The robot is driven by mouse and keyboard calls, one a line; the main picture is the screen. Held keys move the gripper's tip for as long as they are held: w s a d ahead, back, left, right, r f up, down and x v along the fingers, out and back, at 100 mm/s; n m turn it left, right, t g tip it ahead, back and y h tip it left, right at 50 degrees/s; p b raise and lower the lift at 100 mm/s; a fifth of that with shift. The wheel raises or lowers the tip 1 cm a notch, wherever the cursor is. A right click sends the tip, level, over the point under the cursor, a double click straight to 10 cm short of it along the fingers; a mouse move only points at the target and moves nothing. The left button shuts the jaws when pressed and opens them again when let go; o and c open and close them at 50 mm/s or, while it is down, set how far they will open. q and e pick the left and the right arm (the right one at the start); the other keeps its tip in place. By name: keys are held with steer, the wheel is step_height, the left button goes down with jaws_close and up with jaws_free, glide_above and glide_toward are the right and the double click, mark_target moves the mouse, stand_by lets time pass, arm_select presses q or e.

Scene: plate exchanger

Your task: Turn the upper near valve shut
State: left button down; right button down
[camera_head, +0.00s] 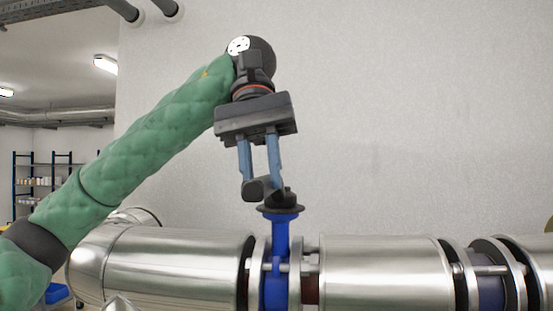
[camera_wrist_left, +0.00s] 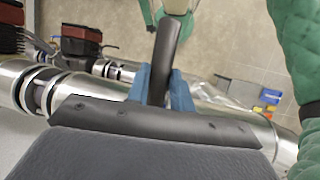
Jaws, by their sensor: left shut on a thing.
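The valve (camera_head: 279,246) has a blue body set between flanges in the big silver pipe, with a dark round top and a black lever handle (camera_head: 285,199). My left gripper (camera_head: 262,184) comes down from above and is shut on the handle, its blue fingers on either side of it. In the left wrist view the black handle (camera_wrist_left: 169,48) stands up between the two blue fingers (camera_wrist_left: 161,88). The handle's exact angle to the pipe is hard to tell in the head view. My right gripper is not in view.
The silver pipe (camera_head: 375,268) runs across the bottom, with another flanged joint (camera_head: 490,275) to the right. A plain light wall (camera_head: 420,120) stands behind. Shelves (camera_head: 40,178) are far off at left. The left wrist view shows dark red-topped units (camera_wrist_left: 82,33) on pipework.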

arm_select(q)
steer(key=shift+r, duration=0.1)
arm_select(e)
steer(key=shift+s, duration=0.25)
arm_select(q)
steer(key=c, duration=1.2)
jaws_free()
steer(key=shift+a, duration=0.15)
steer(key=shift+c, duration=0.2)
steer(key=shift+w+a, duration=0.1)
steer(key=shift+a, duration=0.05)
steer(key=shift+r, duration=0.1)
steer(key=v, duration=0.7)
steer(key=shift+w+r, duration=0.15)
steer(key=shift+w, duration=0.05)
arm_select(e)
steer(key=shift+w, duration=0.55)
